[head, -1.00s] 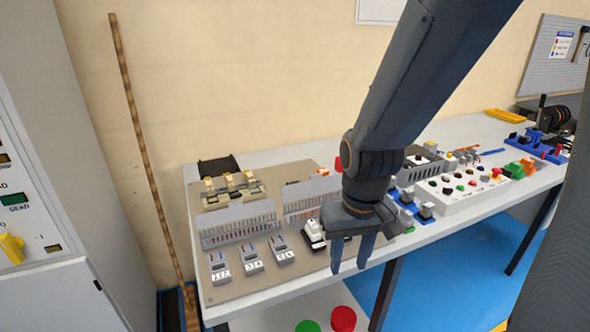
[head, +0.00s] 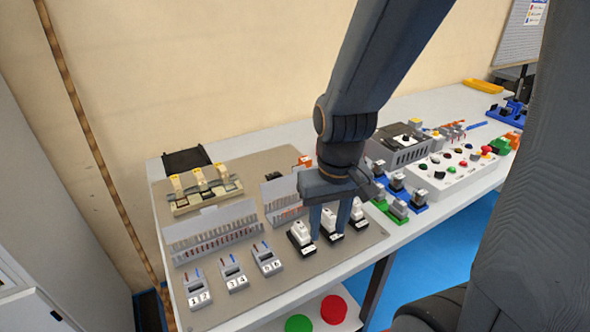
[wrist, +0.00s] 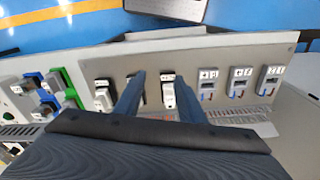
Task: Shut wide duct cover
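The wide slotted wire duct (head: 212,243) is on the left of the grey-beige board, with wires showing through its slots. Its light grey cover (head: 208,219) stands raised along the duct's back edge, so the duct is open. A second, narrower duct (head: 287,208) lies to its right, also with a raised panel, partly hidden by my arm. My gripper (head: 329,232) is right of the wide duct, above white switch modules, fingers pointing down and apart. In the wrist view my gripper (wrist: 161,82) shows a gap between its fingers with a white module beyond; nothing looks held.
Several grey numbered modules (head: 233,273) stand in front of the wide duct. Beige terminal blocks (head: 198,188) stand behind it. White switch modules (head: 301,236) sit near my fingers. Blue and green blocks (head: 397,195) and a button box (head: 455,162) are to the right.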

